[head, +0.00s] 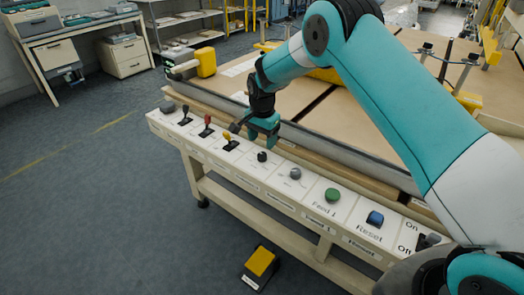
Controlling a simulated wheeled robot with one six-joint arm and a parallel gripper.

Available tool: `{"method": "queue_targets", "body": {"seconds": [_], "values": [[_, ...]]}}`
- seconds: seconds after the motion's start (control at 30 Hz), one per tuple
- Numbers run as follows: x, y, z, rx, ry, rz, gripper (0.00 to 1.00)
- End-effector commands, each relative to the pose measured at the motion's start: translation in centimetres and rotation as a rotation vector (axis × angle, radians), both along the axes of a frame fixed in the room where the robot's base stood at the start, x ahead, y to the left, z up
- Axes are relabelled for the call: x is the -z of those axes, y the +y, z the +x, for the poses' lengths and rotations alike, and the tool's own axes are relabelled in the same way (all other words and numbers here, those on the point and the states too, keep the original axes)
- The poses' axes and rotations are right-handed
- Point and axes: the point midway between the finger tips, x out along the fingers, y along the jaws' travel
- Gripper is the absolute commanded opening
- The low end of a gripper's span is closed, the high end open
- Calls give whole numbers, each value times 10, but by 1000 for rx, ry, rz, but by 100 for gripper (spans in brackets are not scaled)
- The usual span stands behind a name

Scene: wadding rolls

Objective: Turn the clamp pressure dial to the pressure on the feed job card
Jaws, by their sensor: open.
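The white control panel (318,213) runs along the front edge of the table and carries a row of controls. Near its middle are a small black knob (262,157) and a grey knob (296,173); another dark grey knob (168,107) sits at the far left end. Their labels are too small to read, so I cannot tell which is the clamp pressure dial. My gripper (259,138) is open and empty, just above the panel between the yellow lever and the black knob. I cannot make out a feed job card; a white sheet (238,68) lies on the table, its text unreadable.
Black, red (207,122) and yellow (229,138) levers stand left of my gripper. A green button (332,195), a blue Reset button (375,218) and an On/Off switch (429,240) lie right. A yellow pedal (260,262) is on the floor; the floor at left is clear.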

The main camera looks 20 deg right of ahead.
Motion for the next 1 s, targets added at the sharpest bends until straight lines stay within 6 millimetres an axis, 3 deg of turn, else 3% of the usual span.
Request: {"method": "queue_targets", "body": {"seconds": [0.1,0.3,0.7,0.73,0.93,1.0], "values": [[24,0,0,0,2,0,60],[51,0,0,-1,1,0,60],[61,0,0,-1,-1,1,60],[61,0,0,-1,-1,1,58],[60,0,0,-1,-1,1,12],[60,0,0,-1,-1,1,11]]}}
